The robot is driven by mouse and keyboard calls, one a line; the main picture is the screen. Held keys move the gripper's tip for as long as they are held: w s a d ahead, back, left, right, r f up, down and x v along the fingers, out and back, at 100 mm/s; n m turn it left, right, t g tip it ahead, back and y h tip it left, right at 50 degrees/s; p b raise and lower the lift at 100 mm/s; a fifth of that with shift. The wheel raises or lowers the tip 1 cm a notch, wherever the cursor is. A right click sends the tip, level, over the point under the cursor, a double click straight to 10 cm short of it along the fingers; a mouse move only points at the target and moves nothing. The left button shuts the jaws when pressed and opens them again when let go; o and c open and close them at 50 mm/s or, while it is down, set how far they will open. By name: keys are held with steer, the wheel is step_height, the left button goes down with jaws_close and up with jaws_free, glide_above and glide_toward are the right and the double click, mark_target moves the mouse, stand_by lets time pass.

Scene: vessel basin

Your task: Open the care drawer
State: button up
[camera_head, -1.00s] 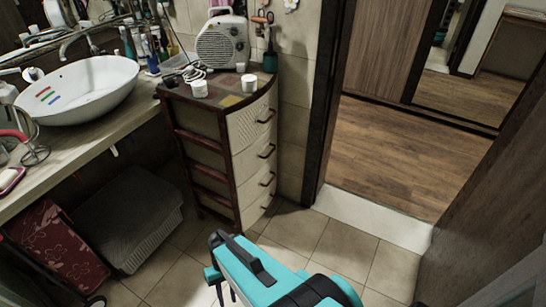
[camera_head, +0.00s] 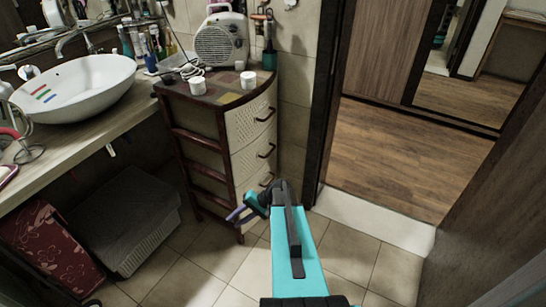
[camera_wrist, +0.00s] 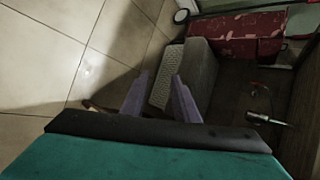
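The drawer unit (camera_head: 226,131) has a dark red-brown frame and curved, woven beige fronts with dark bar handles. The top drawer (camera_head: 244,123) and the second drawer (camera_head: 246,158) appear shut. The lower fronts are partly hidden behind my arm. No label shows which one is the care drawer. My gripper (camera_head: 238,215) is in front of the unit's lower part, low over the floor. The wrist view shows its two purple fingers (camera_wrist: 160,86) apart with nothing held between them. No drawer handle is clearly visible in the wrist view.
A fan heater (camera_head: 221,42) and white cups stand on the unit. Left is a counter with a white basin (camera_head: 80,88); below it are a grey basket (camera_head: 130,222) and a red patterned box (camera_head: 46,240). A doorway opens right. Tiled floor (camera_head: 345,252) is free.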

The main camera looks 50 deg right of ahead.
steer(key=s+d+r+m+t+h+b, duration=0.1)
steer(key=d+r, duration=0.4)
steer(key=d, duration=0.6)
steer(key=s+d+r+m+t+h, duration=0.1)
steer(key=d+r+t, duration=0.4)
steer(key=d, duration=0.7)
steer(key=s+d+r+m+t+h+b, duration=0.1)
steer(key=d+r, duration=0.4)
steer(key=d, duration=0.6)
steer(key=s+m+t+h, duration=0.1)
steer(key=s+t, duration=0.1)
steer(key=shift+s+d+m+b, duration=0.35)
steer(key=shift+s+m, duration=0.05)
steer(key=shift+w, duration=0.1)
steer(key=p+x, duration=0.1)
steer(key=x, duration=1.2)
steer(key=shift+w+r+p, duration=0.15)
steer(key=shift+w+p, duration=0.15)
steer(key=shift+w, duration=0.1)
steer(key=shift+c, duration=0.5)
jaws_close()
